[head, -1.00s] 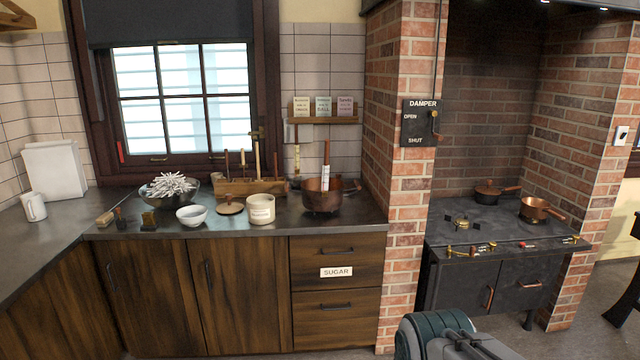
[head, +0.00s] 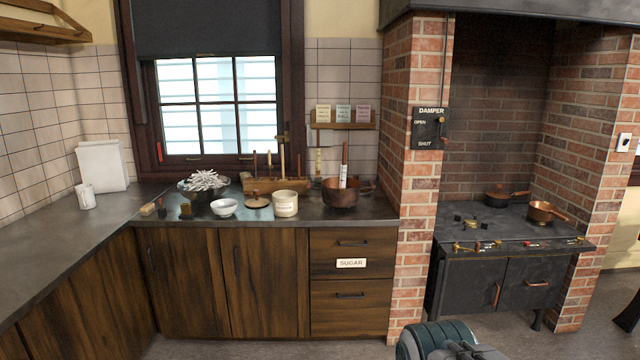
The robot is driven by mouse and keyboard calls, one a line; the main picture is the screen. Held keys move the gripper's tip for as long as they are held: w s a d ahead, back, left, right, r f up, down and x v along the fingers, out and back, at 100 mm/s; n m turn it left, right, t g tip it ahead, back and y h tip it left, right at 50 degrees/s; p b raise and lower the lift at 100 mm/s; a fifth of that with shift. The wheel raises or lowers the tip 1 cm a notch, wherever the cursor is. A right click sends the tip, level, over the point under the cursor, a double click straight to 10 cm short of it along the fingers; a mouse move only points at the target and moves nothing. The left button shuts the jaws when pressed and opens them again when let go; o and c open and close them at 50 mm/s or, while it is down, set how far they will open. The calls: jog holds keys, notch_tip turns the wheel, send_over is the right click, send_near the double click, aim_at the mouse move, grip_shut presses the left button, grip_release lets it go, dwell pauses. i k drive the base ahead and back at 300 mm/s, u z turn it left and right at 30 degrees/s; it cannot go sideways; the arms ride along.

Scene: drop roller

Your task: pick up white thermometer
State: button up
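A slim upright thing with a white scale-like face (head: 343,178) and a reddish-brown top stands in the copper pot (head: 340,197) on the counter; it looks like the white thermometer. A second narrow pale strip with a dark lower end (head: 318,162) hangs on the tiled wall behind, left of the pot; I cannot tell whether it is a thermometer too. Part of my own arm shows at the bottom edge, right of centre, well in front of the counter. My gripper is not visible.
On the counter (head: 60,240) left of the pot are a cream jar (head: 285,204), a white bowl (head: 224,207), a bowl of white pieces (head: 203,187) and a wooden rack (head: 275,182). A brick pillar (head: 408,240) stands right of the pot. Floor before the cabinets is clear.

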aim_at(342, 185)
jog(key=u, duration=0.65)
jog(key=i, duration=3)
jog(key=z, duration=0.85)
